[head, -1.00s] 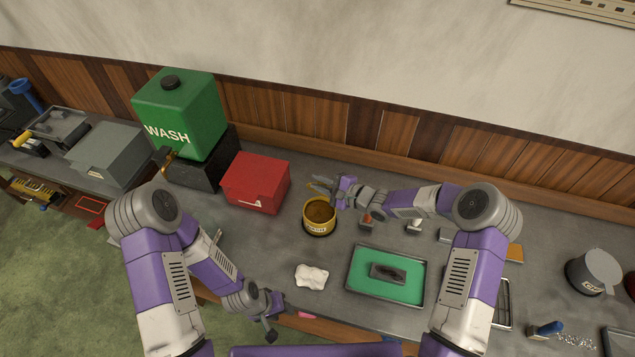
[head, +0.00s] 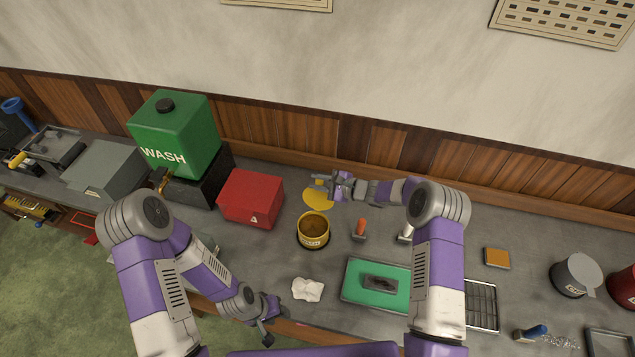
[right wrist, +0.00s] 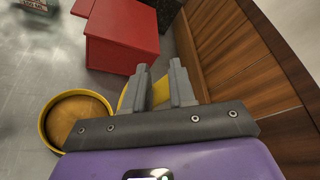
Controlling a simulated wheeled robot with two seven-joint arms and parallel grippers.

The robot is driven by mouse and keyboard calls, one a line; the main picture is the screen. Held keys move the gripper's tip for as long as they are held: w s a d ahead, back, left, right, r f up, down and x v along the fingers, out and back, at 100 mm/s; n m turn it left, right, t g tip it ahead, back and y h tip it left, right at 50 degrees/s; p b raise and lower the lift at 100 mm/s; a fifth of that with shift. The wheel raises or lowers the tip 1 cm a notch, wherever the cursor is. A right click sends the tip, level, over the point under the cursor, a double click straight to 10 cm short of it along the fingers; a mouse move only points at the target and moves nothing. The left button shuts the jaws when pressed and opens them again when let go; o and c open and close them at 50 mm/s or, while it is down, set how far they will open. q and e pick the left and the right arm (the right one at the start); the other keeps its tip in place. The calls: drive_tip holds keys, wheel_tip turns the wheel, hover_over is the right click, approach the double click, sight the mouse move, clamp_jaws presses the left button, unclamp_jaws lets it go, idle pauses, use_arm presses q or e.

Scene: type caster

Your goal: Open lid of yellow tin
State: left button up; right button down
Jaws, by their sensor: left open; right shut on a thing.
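The yellow tin (head: 314,242) stands open on the bench, with brown contents showing inside. It also shows in the right wrist view (right wrist: 46,122), at the left. The round yellow lid (head: 317,200) is off the tin, just behind it. My right gripper (head: 321,182) is shut on the lid's upper part. In the right wrist view, yellow of the lid (right wrist: 160,91) shows at the jaws (right wrist: 158,78), which partly hide it. I cannot tell whether the lid touches the bench. My left gripper (head: 270,317) is open and empty near the bench's front edge.
A red box (head: 250,199) stands left of the tin, beside the green WASH container (head: 172,138). An orange-handled tool (head: 360,229) stands to the right. A white cloth (head: 307,289) and a green pad in a tray (head: 360,283) lie in front. The wooden wall is close behind.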

drive_tip(key=shift+w+d+f, duration=0.1)
drive_tip(key=shift+d+f, duration=0.15)
drive_tip(key=shift+d, duration=0.15)
drive_tip(key=c, duration=1.3)
unclamp_jaws()
drive_tip(key=shift+c, duration=0.2)
drive_tip(key=shift+f, duration=0.15)
drive_tip(key=b+v, duration=0.1)
drive_tip(key=v, duration=0.6)
drive_tip(key=shift+r, duration=0.45)
